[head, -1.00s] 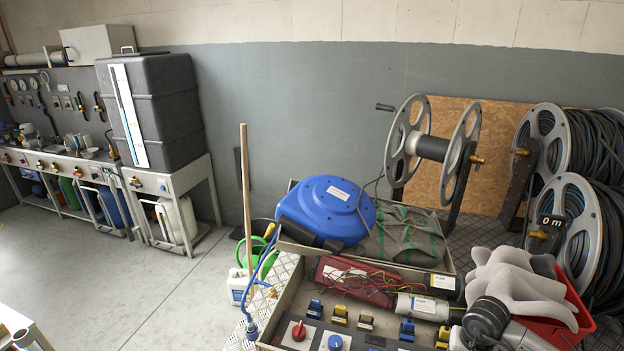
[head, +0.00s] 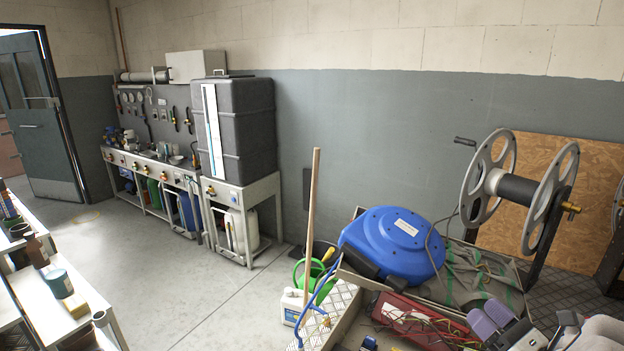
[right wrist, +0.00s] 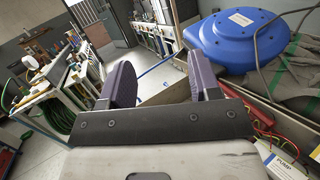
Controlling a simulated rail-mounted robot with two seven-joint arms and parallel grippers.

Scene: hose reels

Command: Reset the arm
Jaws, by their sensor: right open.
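My right gripper (head: 492,317) shows at the bottom right of the head view, with two purple-grey fingers standing apart. In the right wrist view the gripper (right wrist: 161,82) is open with nothing between its fingers. It is above the workbench area, in front of and to the right of the blue hose reel (head: 392,245). The reel also shows in the right wrist view (right wrist: 232,40), at the right and beyond the fingers. My left gripper is in neither current view.
A tray with a red device (head: 420,318) and wires lies below the blue reel. A large open reel (head: 520,190) stands at the right. A wooden pole (head: 311,215) and white canister (head: 292,307) stand left of the tray. Open floor (head: 170,275) lies farther left.

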